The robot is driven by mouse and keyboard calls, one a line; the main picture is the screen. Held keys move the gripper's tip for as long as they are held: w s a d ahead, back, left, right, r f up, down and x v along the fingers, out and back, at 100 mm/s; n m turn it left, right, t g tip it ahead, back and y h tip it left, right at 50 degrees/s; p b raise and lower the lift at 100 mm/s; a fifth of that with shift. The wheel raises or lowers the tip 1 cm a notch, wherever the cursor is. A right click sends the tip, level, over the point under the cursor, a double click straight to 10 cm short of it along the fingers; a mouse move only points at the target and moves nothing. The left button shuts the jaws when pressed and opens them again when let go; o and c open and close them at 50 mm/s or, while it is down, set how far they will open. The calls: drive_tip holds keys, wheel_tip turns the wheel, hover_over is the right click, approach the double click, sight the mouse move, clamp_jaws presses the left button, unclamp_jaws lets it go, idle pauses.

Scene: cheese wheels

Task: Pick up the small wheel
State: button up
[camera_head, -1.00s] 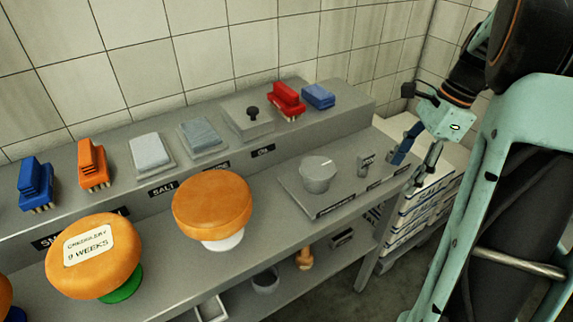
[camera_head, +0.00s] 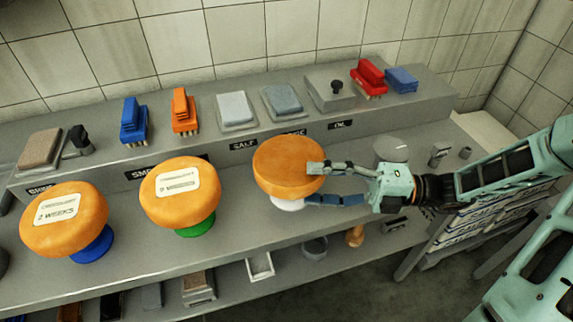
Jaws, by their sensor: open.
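Three orange cheese wheels stand on round stands on the steel bench. The right wheel (camera_head: 285,165), on a white stand (camera_head: 287,204), looks smallest and shows no label. The middle wheel (camera_head: 180,205) has a white label and a green stand (camera_head: 195,228). The left wheel (camera_head: 65,232) has a label reading 2 weeks and a blue stand (camera_head: 94,247). My gripper (camera_head: 312,184) is open at the right edge of the right wheel. I cannot tell whether either finger touches the wheel.
A raised back shelf (camera_head: 255,98) holds a blue brush (camera_head: 134,120), an orange brush (camera_head: 184,110), a red brush (camera_head: 369,77) and several blocks. A grey pot (camera_head: 390,150) stands behind my gripper. A tiled wall is behind. A lower shelf holds small trays.

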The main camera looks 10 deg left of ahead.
sight(261, 183)
drive_tip(key=a, duration=0.3)
drive_tip(key=s+a, duration=0.1)
drive_tip(key=a, duration=0.2)
drive_tip(key=s+a, duration=0.1)
drive_tip(key=a, duration=0.2)
drive_tip(key=shift+f+b, duration=0.1)
drive_tip(key=shift+b, duration=0.3)
drive_tip(key=shift+c, duration=0.2)
clamp_jaws()
